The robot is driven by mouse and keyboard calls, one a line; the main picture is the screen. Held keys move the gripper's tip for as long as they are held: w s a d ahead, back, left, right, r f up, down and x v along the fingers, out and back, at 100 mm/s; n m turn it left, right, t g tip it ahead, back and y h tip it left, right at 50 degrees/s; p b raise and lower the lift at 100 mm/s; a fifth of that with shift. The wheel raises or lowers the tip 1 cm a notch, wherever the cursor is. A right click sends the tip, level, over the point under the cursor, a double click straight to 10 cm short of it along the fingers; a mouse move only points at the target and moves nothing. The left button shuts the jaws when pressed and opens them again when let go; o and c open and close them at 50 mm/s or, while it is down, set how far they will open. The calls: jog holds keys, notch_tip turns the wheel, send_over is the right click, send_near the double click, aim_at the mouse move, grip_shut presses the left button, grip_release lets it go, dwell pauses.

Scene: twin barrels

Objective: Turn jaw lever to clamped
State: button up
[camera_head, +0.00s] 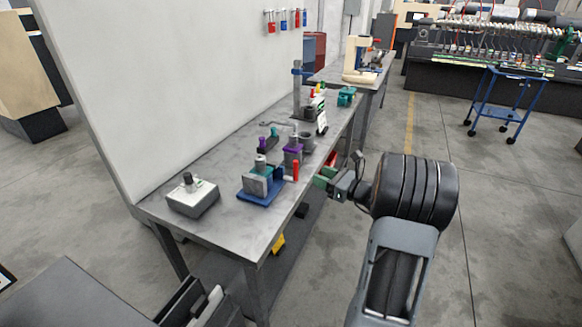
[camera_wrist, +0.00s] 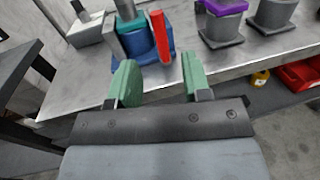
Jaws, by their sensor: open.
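The jaw lever (camera_head: 295,171) is a red upright bar on the right side of a blue-based clamp fixture (camera_head: 262,192) near the front edge of the workbench. In the wrist view the red lever (camera_wrist: 161,38) stands nearly upright, ahead of the gap between my fingers. The blue fixture (camera_wrist: 120,66) there carries grey and teal parts. My gripper (camera_head: 325,178) is off the bench's front edge, to the right of the lever. In the wrist view my gripper (camera_wrist: 159,80) has its green fingers apart with nothing between them. It looks short of the lever, not touching.
A grey box with a black knob (camera_head: 192,195) sits left of the fixture. A purple-collared grey part (camera_head: 292,155) stands close behind the lever. Red bins (camera_wrist: 303,72) and a yellow item (camera_wrist: 260,79) lie below the bench. Open floor lies to the right.

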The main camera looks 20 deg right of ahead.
jog(key=x, duration=1.2)
jog(key=shift+a+r+p, duration=0.1)
jog(key=shift+p, duration=0.25)
grip_shut()
